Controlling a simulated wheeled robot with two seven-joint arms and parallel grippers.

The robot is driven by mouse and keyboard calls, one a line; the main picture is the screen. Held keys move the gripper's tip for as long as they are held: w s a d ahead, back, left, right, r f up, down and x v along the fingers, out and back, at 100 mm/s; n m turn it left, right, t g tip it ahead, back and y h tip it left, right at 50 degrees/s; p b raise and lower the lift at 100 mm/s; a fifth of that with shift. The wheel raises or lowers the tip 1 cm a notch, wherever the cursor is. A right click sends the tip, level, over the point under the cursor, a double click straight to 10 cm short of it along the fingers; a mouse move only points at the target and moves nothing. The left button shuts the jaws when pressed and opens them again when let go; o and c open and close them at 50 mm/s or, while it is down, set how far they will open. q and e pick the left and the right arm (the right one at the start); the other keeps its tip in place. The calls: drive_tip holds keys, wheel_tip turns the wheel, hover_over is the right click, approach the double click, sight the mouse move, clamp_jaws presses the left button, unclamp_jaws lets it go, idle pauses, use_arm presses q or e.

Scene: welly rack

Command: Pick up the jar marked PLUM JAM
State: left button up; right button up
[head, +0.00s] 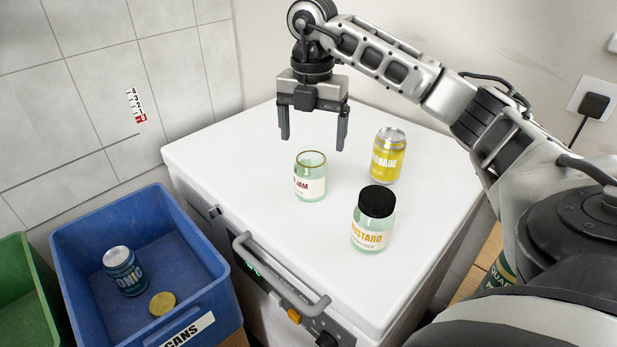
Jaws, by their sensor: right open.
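The jam jar (310,178) stands upright on the white top of a chest-like unit. It is pale green glass without a lid, and its label shows "JAM" in red; the rest of the wording is turned out of sight. My right gripper (313,143) is open and empty, pointing down above and behind the jar, with its two dark fingers apart. It does not touch the jar. My left gripper is not in view.
A mustard jar (373,222) with a black lid and a yellow can (387,157) stand right of the jam jar. A blue crate (222,290) labelled CANS holds a can (124,272) and a gold disc (162,303). A green crate (38,268) is far left. The white top's left part is clear.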

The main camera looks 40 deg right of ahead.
sight(311, 173)
wheel_tip(311, 173, down, 10)
drive_tip(key=shift+a+r+p, duration=0.1)
drive_tip(key=shift+r+p, duration=0.05)
drive_tip(key=shift+p, duration=0.2)
drive_tip(key=c, duration=1.2)
